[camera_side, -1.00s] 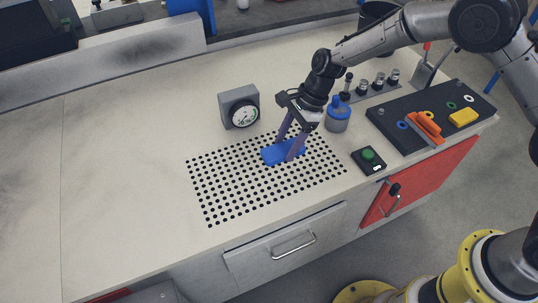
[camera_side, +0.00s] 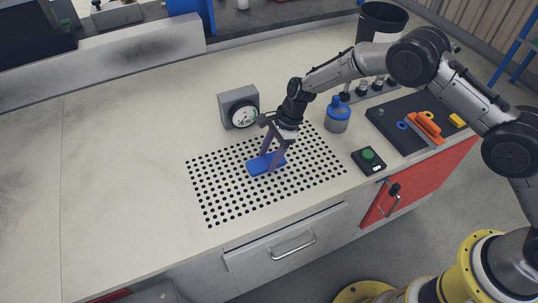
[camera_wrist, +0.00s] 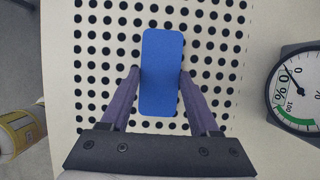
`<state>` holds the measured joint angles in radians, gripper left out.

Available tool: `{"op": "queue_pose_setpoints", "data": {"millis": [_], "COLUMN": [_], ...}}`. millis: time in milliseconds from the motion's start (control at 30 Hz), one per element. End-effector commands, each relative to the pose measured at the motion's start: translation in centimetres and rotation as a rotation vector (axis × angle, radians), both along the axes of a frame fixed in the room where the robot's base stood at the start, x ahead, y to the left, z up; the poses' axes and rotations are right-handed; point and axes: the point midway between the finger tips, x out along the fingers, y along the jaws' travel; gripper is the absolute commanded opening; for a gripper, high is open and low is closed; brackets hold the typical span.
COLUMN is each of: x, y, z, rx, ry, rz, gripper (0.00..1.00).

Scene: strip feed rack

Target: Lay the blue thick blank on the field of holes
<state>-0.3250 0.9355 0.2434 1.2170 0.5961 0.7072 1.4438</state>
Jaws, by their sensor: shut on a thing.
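The blue thick blank (camera_side: 265,163) is a flat rounded bar over the middle of the field of holes (camera_side: 225,192). My gripper (camera_side: 273,164) is shut on the blank, with a finger against each long side. In the wrist view the blank (camera_wrist: 162,72) stands lengthwise between my fingers (camera_wrist: 162,82), with rows of black holes (camera_wrist: 215,28) around it. I cannot tell whether the blank touches the surface or hangs just above it. The holes under it are hidden.
A grey dial gauge (camera_side: 239,107) stands behind the field. A blue bottle (camera_side: 337,116) and a green button box (camera_side: 368,160) stand to the right. A dark board (camera_side: 395,128) with orange and yellow parts lies farther right. The worktop at left (camera_side: 120,160) is clear.

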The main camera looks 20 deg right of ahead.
Motion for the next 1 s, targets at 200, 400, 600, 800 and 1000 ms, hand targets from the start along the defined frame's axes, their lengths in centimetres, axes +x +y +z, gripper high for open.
{"op": "queue_pose_setpoints", "data": {"millis": [200, 400, 600, 800, 1000], "x": [0.3, 0.0, 0.0, 0.1, 0.2], "y": [0.1, 0.0, 0.0, 0.0, -0.7], "z": [0.3, -0.2, -0.2, 0.0, 2.0], "rx": [0.003, 0.001, 0.001, 0.001, 0.003], "ry": [-0.007, -0.002, -0.002, -0.002, -0.005], "rz": [-0.001, -0.001, -0.001, -0.001, -0.003], "gripper": [0.0, 0.76, 0.92, 0.92, 0.92]}}
